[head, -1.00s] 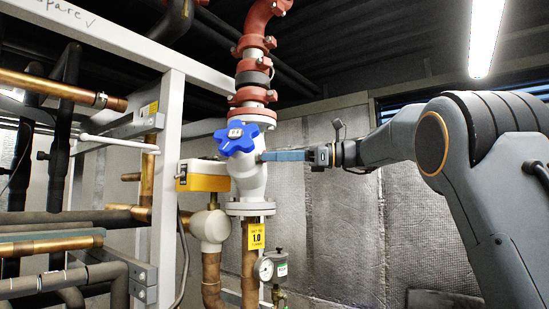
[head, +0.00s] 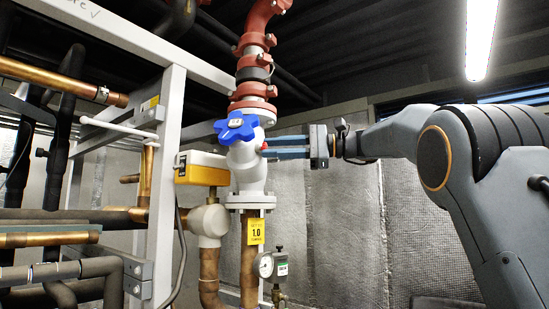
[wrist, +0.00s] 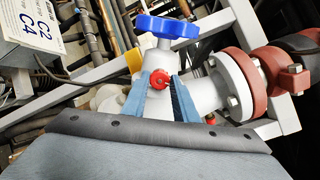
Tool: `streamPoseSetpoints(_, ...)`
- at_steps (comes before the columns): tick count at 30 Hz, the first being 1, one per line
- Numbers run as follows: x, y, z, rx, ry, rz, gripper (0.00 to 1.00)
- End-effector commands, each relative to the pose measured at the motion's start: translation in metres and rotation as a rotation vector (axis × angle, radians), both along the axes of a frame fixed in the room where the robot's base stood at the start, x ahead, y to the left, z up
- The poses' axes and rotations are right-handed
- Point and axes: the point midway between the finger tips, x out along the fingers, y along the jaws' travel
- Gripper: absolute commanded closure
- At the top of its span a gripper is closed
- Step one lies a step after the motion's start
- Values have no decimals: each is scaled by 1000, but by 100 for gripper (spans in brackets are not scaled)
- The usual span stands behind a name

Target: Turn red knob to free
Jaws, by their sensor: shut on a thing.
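The small round red knob (head: 264,146) sits on the side of the white valve body (head: 246,170), below the blue handwheel (head: 236,127). It also shows in the wrist view (wrist: 159,80), between the tips of my two blue-grey fingers. My gripper (head: 268,149) reaches in from the right, with one finger above and one below the knob. In the wrist view, my gripper (wrist: 161,82) has a finger on each side of the knob, shut on it. The fingers partly hide the valve body there. I cannot read any marking on the knob.
Red flanged pipe (head: 255,70) rises above the valve. A yellow box (head: 201,168) stands at its left, and a yellow tag (head: 256,232) and pressure gauge (head: 265,266) hang below. A white frame post (head: 168,180) and copper pipes fill the left.

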Motion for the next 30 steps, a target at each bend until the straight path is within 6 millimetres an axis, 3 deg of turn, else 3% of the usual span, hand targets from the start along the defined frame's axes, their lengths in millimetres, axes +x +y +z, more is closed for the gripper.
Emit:
streamPoseSetpoints(18,0,0,-3,-92,-543,0,96)
streamPoseSetpoints(30,0,0,-2,-123,-728,1,96)
